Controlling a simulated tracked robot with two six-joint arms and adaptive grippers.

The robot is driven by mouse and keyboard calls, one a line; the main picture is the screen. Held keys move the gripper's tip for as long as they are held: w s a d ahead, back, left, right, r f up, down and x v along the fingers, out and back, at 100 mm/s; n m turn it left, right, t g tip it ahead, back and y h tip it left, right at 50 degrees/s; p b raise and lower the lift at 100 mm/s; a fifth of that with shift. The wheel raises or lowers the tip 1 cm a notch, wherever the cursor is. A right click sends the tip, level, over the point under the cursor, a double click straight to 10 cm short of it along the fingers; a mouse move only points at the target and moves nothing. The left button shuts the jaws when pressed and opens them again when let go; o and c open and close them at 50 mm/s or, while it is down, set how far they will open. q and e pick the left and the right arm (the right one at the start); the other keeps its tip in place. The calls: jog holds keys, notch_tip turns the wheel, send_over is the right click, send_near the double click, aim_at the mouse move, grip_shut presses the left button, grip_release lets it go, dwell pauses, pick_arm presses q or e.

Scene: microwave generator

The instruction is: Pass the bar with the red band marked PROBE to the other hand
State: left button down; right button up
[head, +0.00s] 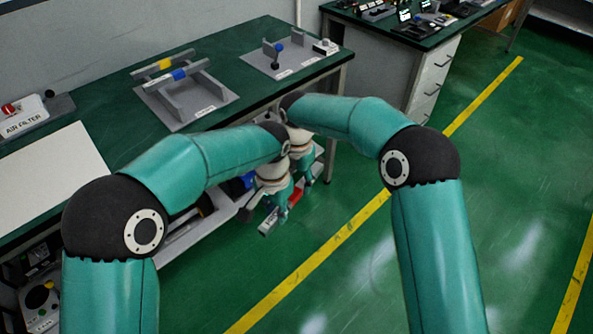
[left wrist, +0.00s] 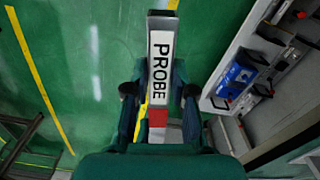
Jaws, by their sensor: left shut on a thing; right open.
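The PROBE bar (head: 267,225) is a grey square bar with a white end label. In the head view it is held in the air in front of the bench, and its red band (head: 295,196) shows beyond my left gripper. My left gripper (head: 283,211) is shut on the bar. In the left wrist view the bar (left wrist: 162,50) runs up the middle between the fingers, with the red band (left wrist: 157,118) low. My right gripper (head: 308,182) is open, just behind and to the right of the left one, close to the bar's far part. Whether it touches is unclear.
On the green bench (head: 237,113) stands a grey rack (head: 205,107) with bars banded yellow and blue. A second grey fixture (head: 290,62) stands farther right. A lower shelf (head: 190,238) with items lies left of the grippers. The floor to the right is open.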

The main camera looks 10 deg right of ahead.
jog(key=shift+f, duration=0.25)
grip_shut()
pick_arm(q)
jog(key=c, duration=0.9)
grip_release()
jog(key=shift+o, duration=0.2)
jog(key=shift+r, duration=0.15)
